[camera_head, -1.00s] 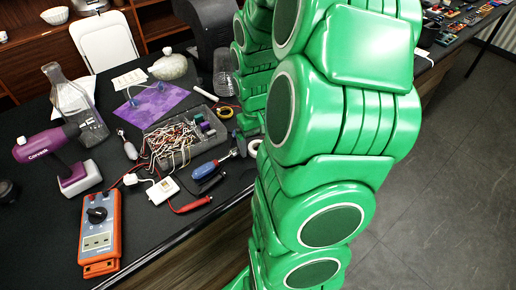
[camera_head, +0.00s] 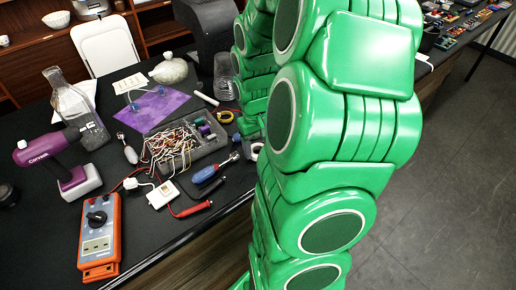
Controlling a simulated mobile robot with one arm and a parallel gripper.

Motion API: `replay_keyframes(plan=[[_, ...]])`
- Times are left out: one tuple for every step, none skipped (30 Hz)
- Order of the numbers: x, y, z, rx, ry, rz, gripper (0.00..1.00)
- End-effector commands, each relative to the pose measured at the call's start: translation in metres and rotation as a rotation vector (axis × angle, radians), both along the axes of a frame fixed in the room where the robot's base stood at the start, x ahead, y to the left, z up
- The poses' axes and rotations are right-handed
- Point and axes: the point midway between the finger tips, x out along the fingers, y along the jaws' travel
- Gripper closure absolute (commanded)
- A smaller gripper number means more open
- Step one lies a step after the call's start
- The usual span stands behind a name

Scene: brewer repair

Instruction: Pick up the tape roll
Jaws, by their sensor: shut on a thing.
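The tape roll (camera_head: 257,151) is a small pale ring at the right edge of the table, partly hidden behind my green arm. My gripper (camera_head: 240,142) is mostly hidden by the arm; only a small grey-blue part shows just left of the roll. It is shut, and the roll is right beside it, apparently in its grip. The contact itself is hidden, and I cannot tell whether the roll is clear of the table.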

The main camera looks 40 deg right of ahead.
Motion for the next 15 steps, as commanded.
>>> replay_keyframes(plan=[[0.001, 0.0, 0.005, -0.002, -0.003, 0.0, 0.69], [0.001, 0.0, 0.008, -0.002, -0.004, 0.0, 0.69], [0.001, -0.001, 0.013, -0.002, -0.006, 0.001, 0.69], [0.002, -0.001, 0.017, -0.003, -0.007, 0.001, 0.69], [0.002, -0.001, 0.022, -0.003, -0.007, 0.001, 0.69], [0.002, -0.001, 0.03, -0.003, -0.007, 0.001, 0.69], [-0.002, 0.001, 0.032, -0.003, -0.005, 0.0, 0.69], [-0.004, 0.002, 0.034, -0.002, -0.005, 0.0, 0.69], [-0.007, 0.004, 0.038, -0.002, -0.005, 0.0, 0.69], [-0.01, 0.005, 0.042, -0.002, -0.005, 0.0, 0.69], [-0.012, 0.007, 0.045, -0.002, -0.006, 0.0, 0.69], [-0.016, 0.009, 0.049, -0.002, -0.005, 0.0, 0.69], [-0.018, 0.01, 0.052, -0.002, -0.005, 0.0, 0.69], [-0.021, 0.011, 0.055, -0.002, -0.006, 0.0, 0.69], [-0.024, 0.013, 0.06, -0.002, -0.006, 0.0, 0.69]])
